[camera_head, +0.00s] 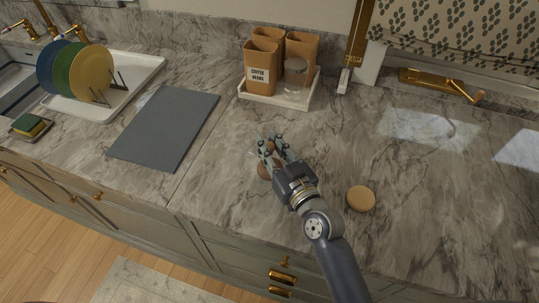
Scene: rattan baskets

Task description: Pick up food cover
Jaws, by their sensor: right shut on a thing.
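My right gripper (270,150) reaches in from the bottom right, over the middle of the marble counter. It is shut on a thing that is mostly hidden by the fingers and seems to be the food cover. Only a small brown rounded part (264,171) shows below the fingers, with faint clear edges beside it. I cannot tell whether it touches the counter. A round tan disc (361,198) lies flat on the counter to the right of my gripper. My left gripper is not in view.
A white tray (247,97) with brown canisters (261,64) and a glass jar (296,78) stands behind. A grey mat (166,128) lies left. A dish rack tray (139,84) with plates (90,72) is at far left. The counter (440,200) is clear at right.

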